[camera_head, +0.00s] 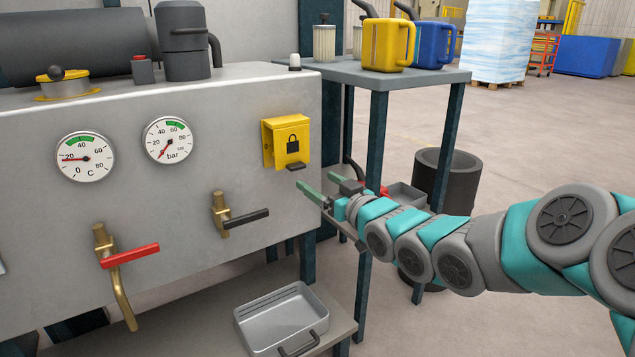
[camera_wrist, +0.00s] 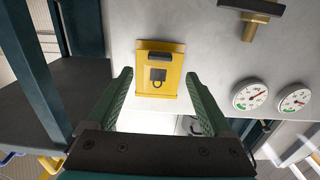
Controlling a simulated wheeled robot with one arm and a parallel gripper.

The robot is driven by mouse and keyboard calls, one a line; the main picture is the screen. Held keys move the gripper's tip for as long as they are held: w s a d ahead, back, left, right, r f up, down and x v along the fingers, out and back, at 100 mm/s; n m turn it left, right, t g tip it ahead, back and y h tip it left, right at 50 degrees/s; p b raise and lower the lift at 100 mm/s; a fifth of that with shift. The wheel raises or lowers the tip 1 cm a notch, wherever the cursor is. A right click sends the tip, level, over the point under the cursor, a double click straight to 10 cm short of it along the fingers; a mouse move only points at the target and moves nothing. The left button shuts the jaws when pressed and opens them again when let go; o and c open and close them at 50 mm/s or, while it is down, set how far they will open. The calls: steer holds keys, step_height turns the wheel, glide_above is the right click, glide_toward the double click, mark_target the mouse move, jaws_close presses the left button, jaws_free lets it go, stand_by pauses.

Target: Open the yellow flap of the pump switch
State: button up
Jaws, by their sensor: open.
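The yellow flap (camera_head: 291,140) is on the front panel of the grey machine, at its upper right. It bears a black padlock mark and has a dark tab (camera_head: 295,166) at its lower edge. The flap appears closed, and the switch behind it is hidden. In the wrist view the flap (camera_wrist: 160,75) appears upside down, between and beyond my fingertips, with the dark tab (camera_wrist: 159,57) at its upper part. My gripper (camera_head: 322,187) is open and empty, below and right of the flap, apart from it. Its green fingers also show in the wrist view (camera_wrist: 160,90).
Two gauges (camera_head: 86,156) (camera_head: 168,140), a red-handled valve (camera_head: 128,255) and a black-handled valve (camera_head: 240,217) are on the panel, left of the flap. A table (camera_head: 420,78) with yellow and blue cans stands behind to the right. A metal tray (camera_head: 282,318) lies below.

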mark_target(299, 168)
steer(key=shift+x, duration=3.9)
steer(key=shift+r, duration=0.1)
jaws_close()
